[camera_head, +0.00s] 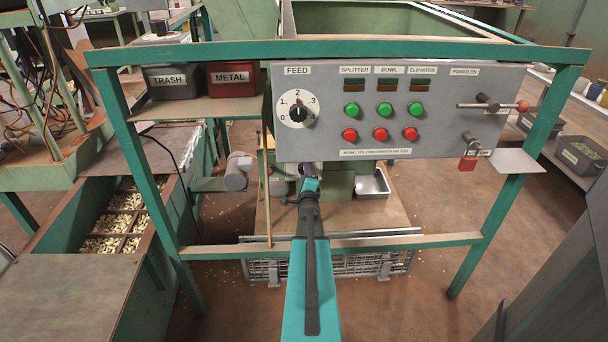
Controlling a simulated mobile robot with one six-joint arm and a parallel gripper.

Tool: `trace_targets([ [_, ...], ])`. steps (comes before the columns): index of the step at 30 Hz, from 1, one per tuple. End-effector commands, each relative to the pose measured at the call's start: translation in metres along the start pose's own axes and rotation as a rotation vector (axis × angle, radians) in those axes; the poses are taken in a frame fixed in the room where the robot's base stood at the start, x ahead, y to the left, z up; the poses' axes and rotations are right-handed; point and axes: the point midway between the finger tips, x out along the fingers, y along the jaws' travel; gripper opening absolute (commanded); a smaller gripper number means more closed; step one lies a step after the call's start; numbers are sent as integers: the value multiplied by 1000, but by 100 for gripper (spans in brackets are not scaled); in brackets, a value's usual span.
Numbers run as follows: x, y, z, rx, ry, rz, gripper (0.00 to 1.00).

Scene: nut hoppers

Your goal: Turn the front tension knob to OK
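My gripper (309,184) is at the far end of my teal and black arm, low in the middle, under the control panel's lower edge. It is small and seen from behind, so I cannot tell whether its fingers are open or shut. A small dark purplish part (305,170) shows just beyond it, against green machinery; I cannot tell whether they touch. No knob with an OK mark can be made out; that area is partly hidden by my gripper and the panel. The only clear knob is the black FEED dial (298,114) on the panel, its pointer near 2.
The grey control panel (440,140) hangs on a green frame (150,215) with posts and a low crossbar ahead of me. A metal tray (373,186) sits right of my gripper. A wire basket (375,264) is below. Bins of nuts stand left.

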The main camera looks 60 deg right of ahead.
Motion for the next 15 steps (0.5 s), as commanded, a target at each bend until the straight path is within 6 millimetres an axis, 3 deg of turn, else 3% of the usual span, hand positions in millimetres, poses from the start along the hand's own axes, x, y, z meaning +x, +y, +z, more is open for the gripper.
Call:
trace_targets([
  [1, 1, -2, -3, 2, 4, -3, 42],
  [3, 0, -2, -2, 1, 3, -2, 52],
  [15, -2, 0, 0, -2, 0, 0, 52],
])
